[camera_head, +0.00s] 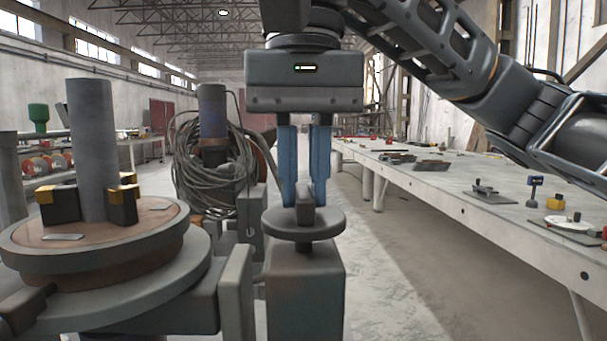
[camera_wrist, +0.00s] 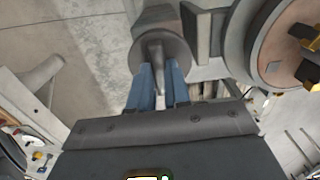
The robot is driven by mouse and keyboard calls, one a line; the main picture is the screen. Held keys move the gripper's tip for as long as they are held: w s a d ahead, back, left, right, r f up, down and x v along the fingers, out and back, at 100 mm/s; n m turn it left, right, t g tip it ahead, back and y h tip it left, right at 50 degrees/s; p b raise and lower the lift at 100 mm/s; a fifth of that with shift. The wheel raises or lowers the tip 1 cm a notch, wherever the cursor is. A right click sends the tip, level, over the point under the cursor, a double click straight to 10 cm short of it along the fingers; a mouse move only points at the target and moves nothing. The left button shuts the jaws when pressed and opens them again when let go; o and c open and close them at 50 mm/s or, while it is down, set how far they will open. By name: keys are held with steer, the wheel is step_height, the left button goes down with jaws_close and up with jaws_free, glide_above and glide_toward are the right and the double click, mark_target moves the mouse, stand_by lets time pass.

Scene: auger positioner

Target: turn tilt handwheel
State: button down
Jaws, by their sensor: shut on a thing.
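The tilt handwheel (camera_head: 283,228) is a grey disc with a raised bar (camera_head: 305,205) across its top, lying flat on a grey box-like housing (camera_head: 305,285) in the middle of the head view. My gripper (camera_head: 306,196) points straight down from above, its blue fingers shut on the handwheel's bar. In the wrist view the handwheel (camera_wrist: 176,56) shows beyond my fingertips (camera_wrist: 157,70), with the bar between them. The fingers hide part of the bar in both views.
The positioner's round table (camera_head: 150,215), with dark jaws around an upright grey pipe (camera_head: 92,150), stands close on the left. A coil of cable (camera_head: 215,170) hangs behind. A long workbench (camera_head: 450,190) with small parts runs along the right. Bare floor lies between.

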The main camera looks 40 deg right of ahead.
mark_target(304, 191)
steer(key=c, duration=1.1)
jaws_free()
step_height(304, 191, up, 8)
steer(key=shift+f+p, duration=0.1)
steer(key=shift+p, duration=0.65)
